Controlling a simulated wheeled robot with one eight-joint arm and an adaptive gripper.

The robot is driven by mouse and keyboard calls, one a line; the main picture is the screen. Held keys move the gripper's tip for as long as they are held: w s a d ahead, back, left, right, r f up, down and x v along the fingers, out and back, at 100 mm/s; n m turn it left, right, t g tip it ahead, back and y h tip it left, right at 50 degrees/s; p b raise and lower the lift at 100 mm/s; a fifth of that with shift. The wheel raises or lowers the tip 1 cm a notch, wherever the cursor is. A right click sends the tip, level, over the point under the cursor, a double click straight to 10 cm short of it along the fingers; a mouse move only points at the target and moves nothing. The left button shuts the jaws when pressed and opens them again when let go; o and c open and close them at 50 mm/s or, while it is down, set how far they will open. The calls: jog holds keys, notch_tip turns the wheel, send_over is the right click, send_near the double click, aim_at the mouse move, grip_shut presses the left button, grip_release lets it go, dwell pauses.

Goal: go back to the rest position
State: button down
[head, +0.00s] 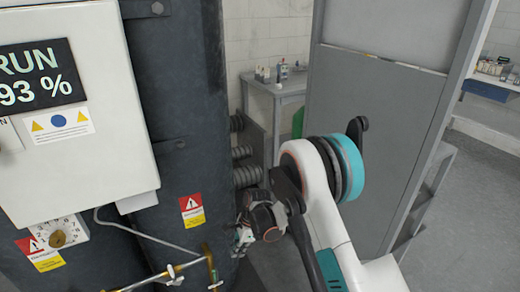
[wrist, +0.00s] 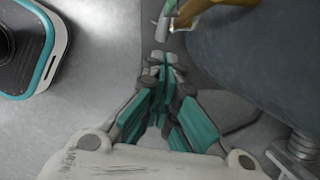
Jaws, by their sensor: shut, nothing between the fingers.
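My gripper (wrist: 163,62) points up the picture in the wrist view, with its teal fingers together at the tips and nothing between them. In the head view my gripper (head: 243,240) is small and partly hidden by my wrist, close to the lower right side of the dark washer body (head: 188,120). My white arm bends down from a teal-ringed joint right of the washer.
A white control box (head: 75,150) reads "RUN 93 %". A dial (head: 58,238) and brass pipe (head: 212,268) are below; a pipe end (wrist: 192,14) shows near my fingertips. A grey panel (head: 370,140) stands behind my arm. Open floor (head: 485,220) lies right.

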jog(key=s+d+r+n+t, duration=0.1)
jog(key=d+r+n, duration=0.1)
jog(key=d+r, duration=0.5)
jog(key=s+d+r+n+t, duration=0.1)
jog(key=d+r+n+t, duration=0.15)
jog(key=r, duration=0.85)
jog(key=s+d+r+n+t, duration=0.1)
jog(key=d+r, duration=0.5)
jog(key=r, duration=0.4)
jog(key=s+d+r+n+t+h, duration=0.2)
jog(key=s+d+r+n, duration=0.2)
jog(key=s+d+r, duration=0.5)
jog(key=s+d+n+t+h, duration=0.1)
jog(key=s+d+n, duration=0.3)
jog(key=s, duration=0.9)
jog(key=shift+s+d+f+t, duration=0.2)
jog(key=shift+d+t, duration=0.35)
jog(key=shift+d, duration=1)
jog(key=shift+n, duration=0.25)
